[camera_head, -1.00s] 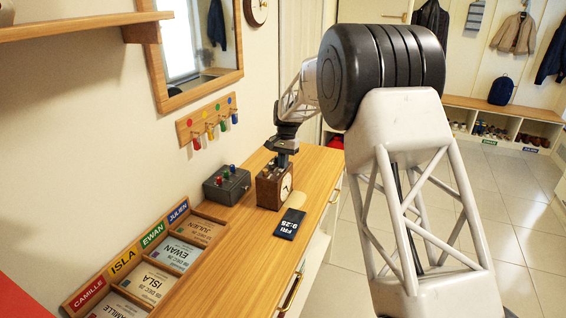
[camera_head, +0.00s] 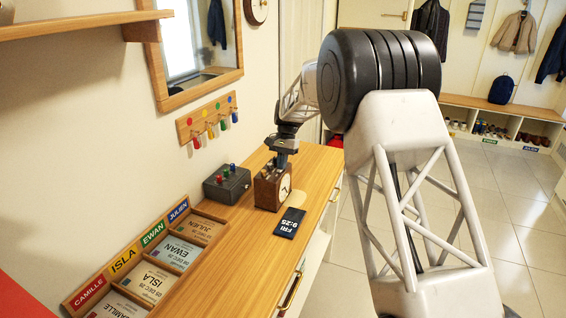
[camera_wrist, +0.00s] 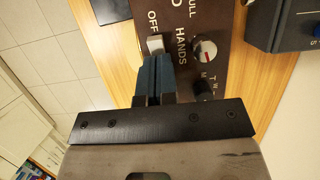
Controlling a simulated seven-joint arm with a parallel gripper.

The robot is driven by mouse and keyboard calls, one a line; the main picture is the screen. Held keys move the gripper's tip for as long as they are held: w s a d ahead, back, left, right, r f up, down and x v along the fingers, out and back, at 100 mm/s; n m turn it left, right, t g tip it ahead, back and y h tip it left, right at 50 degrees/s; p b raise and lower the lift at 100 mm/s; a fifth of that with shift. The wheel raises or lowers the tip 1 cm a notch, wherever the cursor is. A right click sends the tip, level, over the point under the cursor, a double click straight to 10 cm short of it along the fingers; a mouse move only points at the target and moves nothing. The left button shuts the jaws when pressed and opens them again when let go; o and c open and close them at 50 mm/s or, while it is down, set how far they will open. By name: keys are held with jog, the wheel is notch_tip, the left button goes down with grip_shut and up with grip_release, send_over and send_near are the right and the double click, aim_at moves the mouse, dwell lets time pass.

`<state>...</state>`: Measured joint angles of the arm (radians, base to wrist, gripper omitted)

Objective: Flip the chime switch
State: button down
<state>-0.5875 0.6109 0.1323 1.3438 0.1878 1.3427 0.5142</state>
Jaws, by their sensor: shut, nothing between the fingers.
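A small brown wooden clock (camera_head: 267,191) with a round white face stands on the wooden cabinet top. In the wrist view its dark top panel (camera_wrist: 183,18) carries printed words, including OFF and HANDS. A small white switch (camera_wrist: 155,43) sits beside OFF. My gripper (camera_wrist: 155,58) is shut and empty, its blue fingertips right at the switch's near edge. I cannot tell whether they touch it. In the head view my gripper (camera_head: 281,160) is over the top of the clock. The fingers hide part of the panel; whether this is the chime switch's label cannot be read.
A red-and-white knob (camera_wrist: 205,50) and a black knob (camera_wrist: 203,88) stand close to the fingers. A grey box (camera_head: 227,185) with coloured knobs is left of the clock. A dark date display (camera_head: 289,223) lies in front. Name trays (camera_head: 150,280) fill the near left.

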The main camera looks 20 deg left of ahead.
jog(key=shift+s+f, duration=0.25)
jog(key=shift+f, duration=0.2)
jog(key=v, duration=1.5)
jog(key=shift+w, duration=0.15)
jog(key=shift+f, duration=0.1)
